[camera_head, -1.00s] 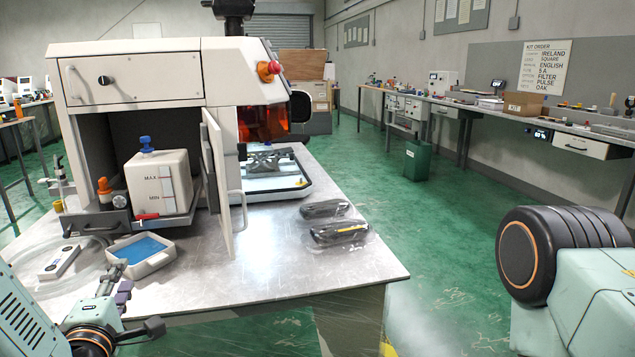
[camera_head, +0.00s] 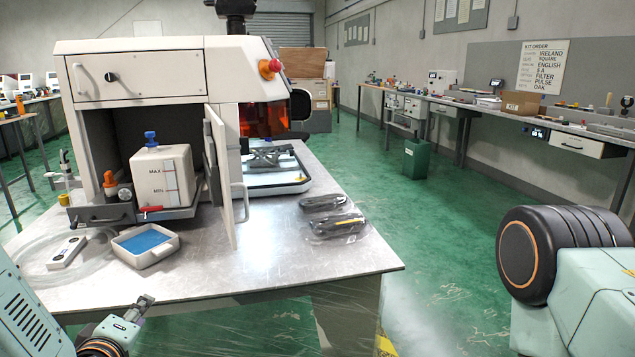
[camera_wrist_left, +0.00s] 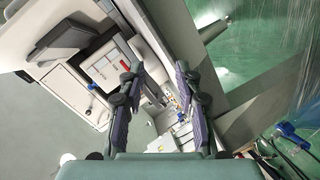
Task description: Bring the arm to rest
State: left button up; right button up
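My left gripper (camera_head: 141,306) shows at the lower left of the head view, low by the table's front edge and apart from the things on the table. In the left wrist view its two dark fingers (camera_wrist_left: 160,92) stand apart with nothing held between them. My right gripper is not in view.
The metal table (camera_head: 270,262) bears a white machine (camera_head: 135,78) with its door open. Green floor is clear right of the table.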

pick_arm(q)
jog(key=s+d+f+m+g+h, duration=0.1)
jog(key=s+d+f+m+g, duration=0.3)
jog(key=s+f, duration=0.35)
jog(key=s+d+f+m+g+h, duration=0.1)
jog(key=s+d+f+m+g, duration=0.3)
jog(key=s+f, duration=0.35)
jog(key=s+f+m+g, duration=0.2)
jog(key=s+f+g, duration=0.1)
jog(key=s, duration=0.7)
jog(key=s+d+f+m+g, duration=0.1)
jog(key=s+f+m+g, duration=0.2)
jog(key=s, duration=0.6)
notch_tip(320, 180, down, 2)
jog(key=shift+s+d+f+m, duration=0.1)
jog(key=shift+s+d+m, duration=0.1)
jog(key=shift+s+m, duration=0.15)
